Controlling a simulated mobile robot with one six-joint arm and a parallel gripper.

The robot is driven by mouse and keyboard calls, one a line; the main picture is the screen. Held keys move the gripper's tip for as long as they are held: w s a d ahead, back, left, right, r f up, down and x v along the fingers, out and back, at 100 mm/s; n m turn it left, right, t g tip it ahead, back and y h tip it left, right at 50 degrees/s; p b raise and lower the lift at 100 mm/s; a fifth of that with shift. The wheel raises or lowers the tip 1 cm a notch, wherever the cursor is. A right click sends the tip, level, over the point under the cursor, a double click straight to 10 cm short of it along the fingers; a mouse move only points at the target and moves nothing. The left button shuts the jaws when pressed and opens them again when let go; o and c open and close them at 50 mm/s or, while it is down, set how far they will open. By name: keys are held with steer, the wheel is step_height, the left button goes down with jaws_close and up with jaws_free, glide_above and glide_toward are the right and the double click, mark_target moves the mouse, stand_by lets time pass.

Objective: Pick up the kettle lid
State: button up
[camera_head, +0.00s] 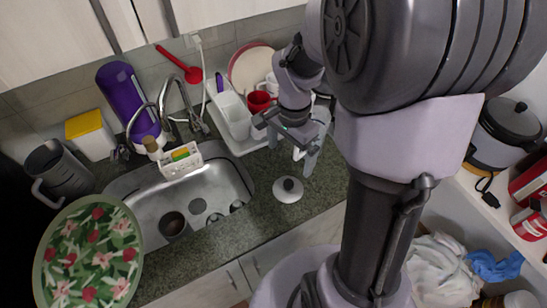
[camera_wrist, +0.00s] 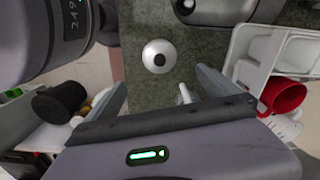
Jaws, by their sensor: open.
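The kettle lid (camera_head: 288,190) is a pale round disc with a dark knob, lying flat on the dark speckled counter right of the sink. It also shows in the wrist view, where the lid (camera_wrist: 160,56) lies beyond my fingertips, about midway between them across the picture. My gripper (camera_head: 307,160) is open above the counter, a little behind and to the right of the lid, apart from it. In the wrist view my gripper (camera_wrist: 161,78) has both fingers spread. A small white piece (camera_wrist: 185,93) shows between the fingers; I cannot tell what it is.
The steel sink (camera_head: 241,177) lies left of the lid. A white dish rack (camera_head: 250,146) with a red cup (camera_head: 258,102) stands behind it, close to my gripper's left. A floral plate (camera_head: 90,258) is at front left. Bare counter surrounds the lid.

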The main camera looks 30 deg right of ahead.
mark_target(288, 183)
step_height(288, 183, down, 16)
steer(key=b, duration=0.5)
steer(key=shift+r, duration=0.3)
steer(key=c, duration=1.4)
steer(key=shift+r, duration=0.15)
